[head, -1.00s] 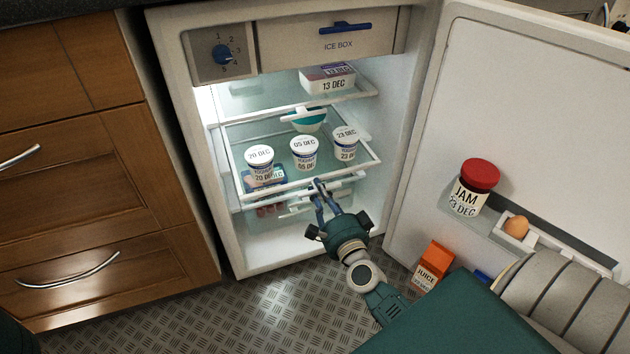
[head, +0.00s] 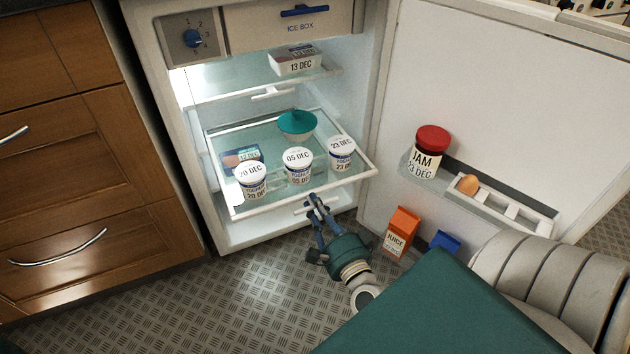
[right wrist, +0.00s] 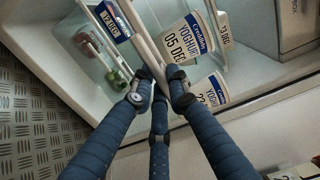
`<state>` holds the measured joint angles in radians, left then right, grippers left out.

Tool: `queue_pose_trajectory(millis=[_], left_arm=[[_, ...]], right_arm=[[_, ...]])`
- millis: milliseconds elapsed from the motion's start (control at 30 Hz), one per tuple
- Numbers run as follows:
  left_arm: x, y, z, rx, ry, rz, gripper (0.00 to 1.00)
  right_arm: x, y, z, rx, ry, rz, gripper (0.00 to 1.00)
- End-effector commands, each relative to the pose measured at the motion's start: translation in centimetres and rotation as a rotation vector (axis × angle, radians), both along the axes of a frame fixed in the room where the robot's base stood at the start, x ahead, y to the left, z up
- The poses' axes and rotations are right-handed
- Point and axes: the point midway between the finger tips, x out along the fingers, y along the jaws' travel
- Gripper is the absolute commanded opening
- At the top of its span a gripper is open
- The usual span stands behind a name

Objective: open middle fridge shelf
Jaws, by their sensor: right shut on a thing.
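The middle fridge shelf (head: 349,181) is a glass plate with a white frame, pulled forward out of the open fridge. Three yoghurt tubs stand along its front: a left tub (head: 251,181), a middle tub (head: 297,166) and a right tub (head: 341,153). A teal bowl (head: 297,125) and a small dated pack (head: 243,156) sit behind them. My right gripper (head: 316,199) is shut on the shelf's front, near its middle. In the right wrist view its fingers (right wrist: 158,92) meet at the white front rail (right wrist: 143,40). My left gripper is out of view.
The fridge door stands open at right, holding a jam jar (head: 428,152) and an egg (head: 468,184). A juice carton (head: 401,232) and a blue item (head: 445,241) are lower by the door. Wooden drawers (head: 70,180) stand at left.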

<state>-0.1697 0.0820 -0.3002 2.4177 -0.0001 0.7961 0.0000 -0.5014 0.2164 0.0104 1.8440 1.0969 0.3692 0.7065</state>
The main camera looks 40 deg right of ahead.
Motion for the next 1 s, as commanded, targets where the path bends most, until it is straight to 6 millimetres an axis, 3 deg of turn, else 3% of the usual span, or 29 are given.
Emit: queue_pose_trajectory(millis=[300,333,400,767,1000], left_arm=[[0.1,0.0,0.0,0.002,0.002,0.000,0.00],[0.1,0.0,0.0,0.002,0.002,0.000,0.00],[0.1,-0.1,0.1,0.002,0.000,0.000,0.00],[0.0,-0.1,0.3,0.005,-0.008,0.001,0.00],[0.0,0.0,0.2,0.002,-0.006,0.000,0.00]], right_arm=[[-0.4,0.4,-0.5,0.004,0.010,0.004,0.00],[-0.4,0.4,-0.5,0.004,0.010,0.004,0.21],[-0.4,0.3,-0.5,0.004,0.010,0.003,0.35],[-0.6,0.3,-0.3,0.002,0.008,0.002,0.35],[-4.4,1.2,-0.5,0.002,0.013,0.003,0.35]])
